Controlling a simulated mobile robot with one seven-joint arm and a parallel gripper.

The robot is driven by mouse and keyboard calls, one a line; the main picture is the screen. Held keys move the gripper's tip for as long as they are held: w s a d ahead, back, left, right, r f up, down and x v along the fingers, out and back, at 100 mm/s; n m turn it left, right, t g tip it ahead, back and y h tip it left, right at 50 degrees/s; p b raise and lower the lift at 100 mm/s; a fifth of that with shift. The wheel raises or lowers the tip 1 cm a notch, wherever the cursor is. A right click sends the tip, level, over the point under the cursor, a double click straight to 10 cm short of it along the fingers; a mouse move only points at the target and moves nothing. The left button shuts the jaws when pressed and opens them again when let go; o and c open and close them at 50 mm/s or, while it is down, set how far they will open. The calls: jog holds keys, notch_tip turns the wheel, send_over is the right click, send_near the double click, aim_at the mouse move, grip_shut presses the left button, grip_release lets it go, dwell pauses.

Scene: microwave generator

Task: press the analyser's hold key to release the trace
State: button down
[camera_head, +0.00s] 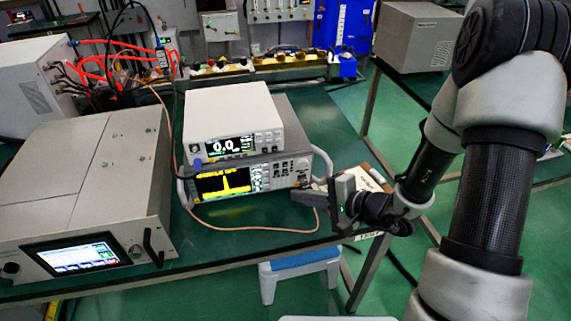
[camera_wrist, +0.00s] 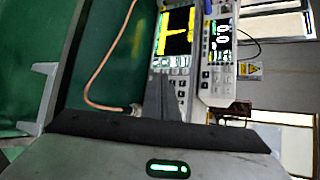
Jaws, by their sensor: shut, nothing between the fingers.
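The analyser (camera_head: 244,178) stands on the green bench, and its screen shows a yellow trace with one tall peak. In the wrist view the analyser (camera_wrist: 176,48) appears turned on its side, with its screen and rows of pale keys visible. The hold key cannot be told apart from the other keys at this size. My gripper (camera_head: 294,196) is shut and empty, in front of the analyser's right end. In the wrist view the fingers of my gripper (camera_wrist: 160,78) overlap part of the key area. I cannot tell whether the tips touch the panel.
A white meter (camera_head: 233,122) reading 0.0 sits on top of the analyser. A large grey unit with a touchscreen (camera_head: 78,256) stands to the left. A copper-coloured cable (camera_head: 250,229) loops over the bench in front. A blue-topped stool (camera_head: 300,262) is below the bench edge.

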aim_at(285, 164)
jog(key=w+a+p, duration=0.1)
jog(key=w+a, duration=0.1)
jog(key=w, duration=0.5)
jog(key=shift+w+a, duration=0.15)
jog(key=shift+w, duration=0.25)
jog(key=shift+w, duration=0.1)
dwell(1.6)
jog(key=shift+w+a+b, duration=0.1)
jog(key=shift+w+b, duration=0.2)
jog(key=shift+w+a+b, duration=0.1)
jog(key=shift+w+b, duration=0.2)
jog(key=shift+w, duration=0.05)
dwell(0.6)
jog(key=shift+s, duration=0.1)
jog(key=shift+s+d+b, duration=0.25)
jog(key=shift+s+b, duration=0.3)
jog(key=shift+s, duration=0.1)
